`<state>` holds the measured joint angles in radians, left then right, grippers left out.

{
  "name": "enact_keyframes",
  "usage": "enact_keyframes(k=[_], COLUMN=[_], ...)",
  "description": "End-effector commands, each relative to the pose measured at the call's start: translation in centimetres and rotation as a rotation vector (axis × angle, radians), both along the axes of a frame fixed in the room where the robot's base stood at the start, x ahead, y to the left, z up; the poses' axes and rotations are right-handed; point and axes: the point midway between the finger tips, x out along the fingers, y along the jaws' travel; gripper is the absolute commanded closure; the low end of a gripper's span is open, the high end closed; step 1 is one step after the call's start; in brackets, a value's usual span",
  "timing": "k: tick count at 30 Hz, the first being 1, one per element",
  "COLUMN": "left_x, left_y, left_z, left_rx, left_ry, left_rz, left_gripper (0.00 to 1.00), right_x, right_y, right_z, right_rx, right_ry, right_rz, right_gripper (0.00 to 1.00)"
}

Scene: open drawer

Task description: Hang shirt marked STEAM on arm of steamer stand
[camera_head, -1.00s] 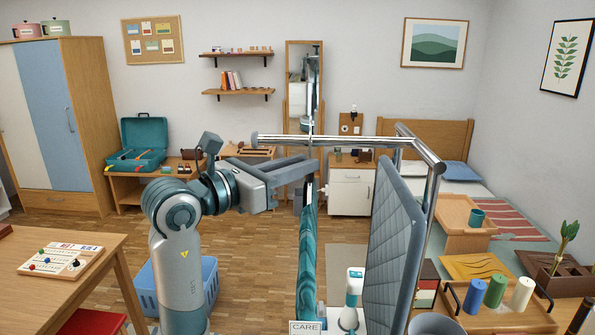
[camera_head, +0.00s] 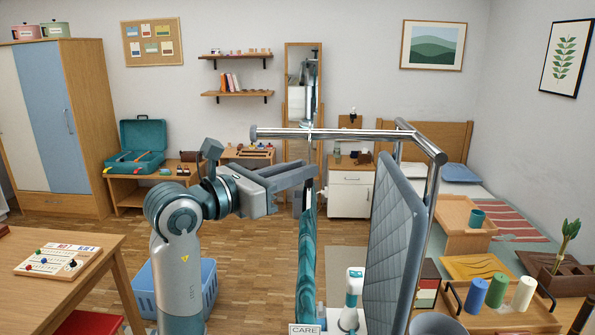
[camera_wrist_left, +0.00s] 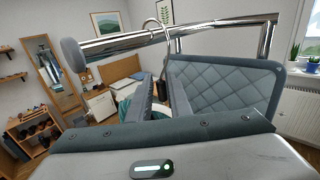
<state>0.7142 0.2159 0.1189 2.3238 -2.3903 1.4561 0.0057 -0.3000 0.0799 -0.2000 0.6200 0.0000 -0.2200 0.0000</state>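The teal shirt (camera_head: 308,245) hangs nearly edge-on below the chrome arm of the steamer stand (camera_head: 350,135). In the left wrist view the hanger's thin hook (camera_wrist_left: 165,45) loops over the chrome arm (camera_wrist_left: 200,38). I cannot tell whether the hook bears on it. My left gripper (camera_head: 312,172) is just below the arm, its fingers close together around the hanger's dark neck (camera_wrist_left: 162,88). It also shows in the left wrist view (camera_wrist_left: 158,80). My right gripper is out of view.
The stand's quilted board (camera_head: 390,245) is close right of the shirt. A white and teal steamer (camera_head: 352,290) stands below. A blue basket (camera_head: 208,280) is on the floor at left.

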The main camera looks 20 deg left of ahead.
Motion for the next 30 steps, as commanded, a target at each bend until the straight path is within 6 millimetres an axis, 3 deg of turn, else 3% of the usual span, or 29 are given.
enact_keyframes(k=[1, 3, 17, 23, 30], left_x=[0.0, 0.0, -0.5, -2.3, -6.2], left_y=[0.0, 0.0, 0.4, 1.4, 3.6], left_z=[0.1, 0.1, -0.1, -0.2, -0.2], left_rx=[-0.001, 0.0, 0.001, 0.003, 0.003], left_ry=[-0.002, -0.001, 0.0, -0.003, -0.004], left_rz=[0.0, 0.0, 0.001, 0.002, 0.004], left_gripper=[0.73, 0.6, 0.6, 0.6, 0.6], right_x=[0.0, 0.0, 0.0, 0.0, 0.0], right_y=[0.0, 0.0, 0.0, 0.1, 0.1], right_z=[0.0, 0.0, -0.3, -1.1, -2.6], right_rx=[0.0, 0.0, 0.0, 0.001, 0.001], right_ry=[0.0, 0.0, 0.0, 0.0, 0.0], right_rz=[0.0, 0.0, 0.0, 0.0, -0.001], right_gripper=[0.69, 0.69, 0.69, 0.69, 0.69])
